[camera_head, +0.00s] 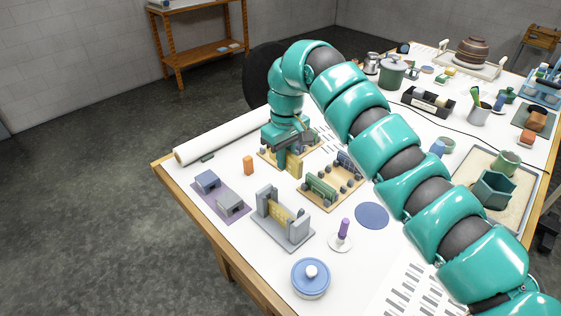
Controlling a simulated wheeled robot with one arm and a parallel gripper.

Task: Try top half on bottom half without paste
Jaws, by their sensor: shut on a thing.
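My gripper (286,158) is near the left end of the table, pointing down and shut on a small yellow-tan piece (294,164), which looks like the top half. My gripper hides part of it. The piece is over or beside a wooden stand (268,153); I cannot tell whether they touch. A similar yellow piece (281,214), which looks like the bottom half, sits between the uprights of a grey holder (288,238) in front of my gripper. The two yellow pieces are apart.
A wooden rack (322,205) with green and blue pieces stands right of the grey holder. A blue lidded pot (310,279) and a purple-handled tool (343,229) stand in front.

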